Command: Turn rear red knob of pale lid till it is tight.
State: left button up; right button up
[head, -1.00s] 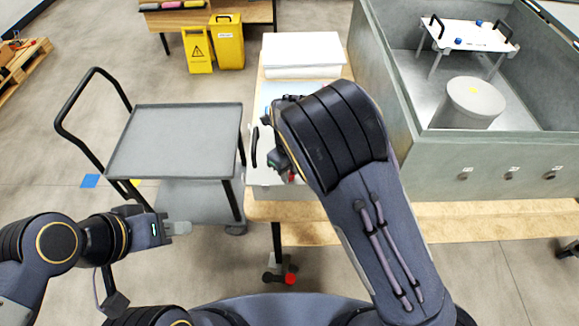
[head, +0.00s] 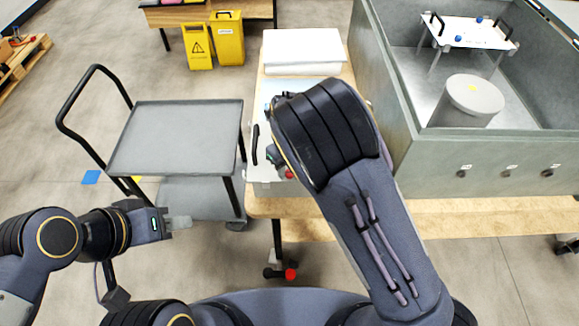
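The pale lid (head: 262,172) lies on the wooden table, mostly hidden under my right arm. A black handle (head: 255,145) stands along its left side. One red knob (head: 289,174) shows by the lid's near edge, partly covered by the arm. I cannot make out the rear red knob; the arm covers that part. My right gripper (head: 275,155) is over the lid; only a bit of its body shows and its fingers are hidden. My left gripper (head: 180,222) hangs over the floor in front of the grey cart, away from the lid, with nothing visible in it.
The grey cart (head: 175,140) stands left of the table (head: 430,217). A white block (head: 303,48) lies behind the lid. A large grey-green tank (head: 480,160) at right holds a white plate on legs (head: 462,29) and a grey cylinder (head: 472,97). Yellow bins (head: 228,38) stand behind.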

aim_at(289, 172)
jog(key=shift+o, duration=0.5)
jog(key=shift+s+f, duration=0.1)
jog(key=shift+f, duration=0.05)
notch_tip(289, 172, up, 7)
jog(key=shift+r+b, duration=0.1)
jog(key=shift+b, duration=0.45)
jog(key=shift+r, duration=0.35)
